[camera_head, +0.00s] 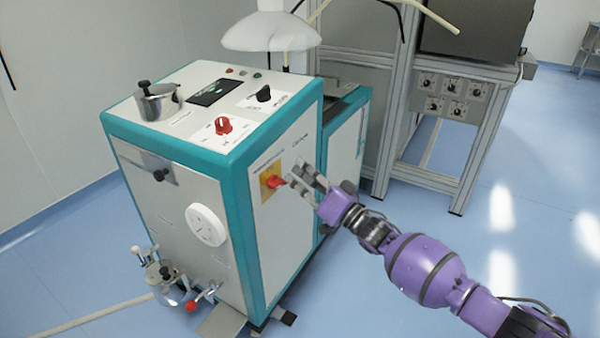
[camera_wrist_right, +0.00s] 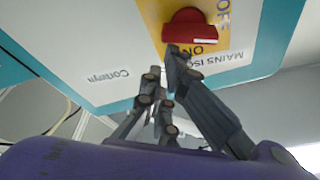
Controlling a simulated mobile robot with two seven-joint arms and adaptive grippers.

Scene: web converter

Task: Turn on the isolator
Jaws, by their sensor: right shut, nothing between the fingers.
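The isolator is a red rotary knob (camera_head: 274,182) on a yellow plate (camera_head: 266,194) on the right-hand side panel of the teal and white machine. In the right wrist view the red knob (camera_wrist_right: 190,27) is at the top, with ON printed below it and OFF to its right. The lettering there appears upside down. My right gripper (camera_head: 297,175) is shut and empty, with its fingertips very near the knob; whether they touch it I cannot tell. The fingers (camera_wrist_right: 165,70) also show just below the knob in the right wrist view. My left gripper is out of view.
The machine's top (camera_head: 190,120) carries another red knob (camera_head: 223,125), a black knob (camera_head: 264,93), a small screen (camera_head: 212,91) and a metal pot (camera_head: 157,102). A metal frame (camera_head: 385,130) with a control panel (camera_head: 452,98) stands behind. The floor at right is clear.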

